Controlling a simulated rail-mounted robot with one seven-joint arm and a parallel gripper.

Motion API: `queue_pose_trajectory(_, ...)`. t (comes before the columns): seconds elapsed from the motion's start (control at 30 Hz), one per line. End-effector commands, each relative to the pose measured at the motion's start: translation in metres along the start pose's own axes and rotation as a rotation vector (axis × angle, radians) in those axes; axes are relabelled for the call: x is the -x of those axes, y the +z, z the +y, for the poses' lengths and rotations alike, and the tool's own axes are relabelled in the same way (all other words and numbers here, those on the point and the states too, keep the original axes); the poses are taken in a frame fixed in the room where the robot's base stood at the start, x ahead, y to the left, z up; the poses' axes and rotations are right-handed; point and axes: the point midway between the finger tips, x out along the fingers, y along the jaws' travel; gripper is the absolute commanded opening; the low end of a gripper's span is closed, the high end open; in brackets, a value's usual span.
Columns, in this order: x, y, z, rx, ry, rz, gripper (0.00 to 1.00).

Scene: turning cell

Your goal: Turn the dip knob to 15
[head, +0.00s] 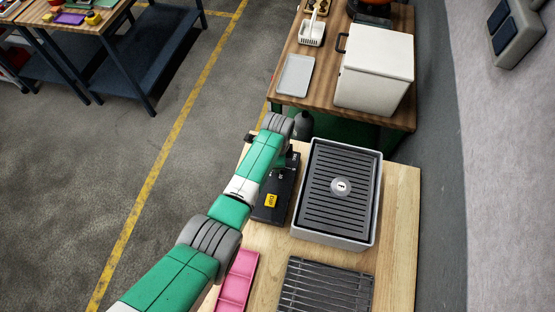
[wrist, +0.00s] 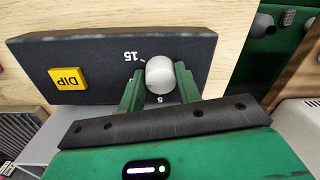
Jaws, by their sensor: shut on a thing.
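The dip knob (wrist: 160,76) is a pale grey, rounded knob on a black control box (wrist: 103,50) with a yellow DIP label (wrist: 68,79). My gripper (wrist: 159,84) has its two green fingers on either side of the knob and is shut on it. An upside-down 15 mark with a small tick shows just left of the knob, and a 5 shows at its lower edge. I cannot make out a pointer on the knob. In the head view the black box (head: 262,213) lies on the wooden bench, and my arm hides the knob.
A grey tub with a black slatted lid (head: 335,215) stands right of the box. A wire rack (head: 325,287) and a pink tray (head: 237,280) lie nearer. A white lidded bin (head: 375,68) and a grey tray (head: 294,75) sit on the far bench.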

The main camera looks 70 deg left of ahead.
Motion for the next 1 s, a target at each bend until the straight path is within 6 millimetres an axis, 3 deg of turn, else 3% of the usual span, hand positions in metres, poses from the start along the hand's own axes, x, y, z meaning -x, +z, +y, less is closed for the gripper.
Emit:
queue_pose_trajectory(0.5, 0.0015, -0.0003, -0.0012, -0.415, -0.002, 0.018, 0.11)
queue_pose_trajectory(1.0, 0.0018, -0.0001, -0.0015, -0.568, -0.002, 0.025, 0.11)
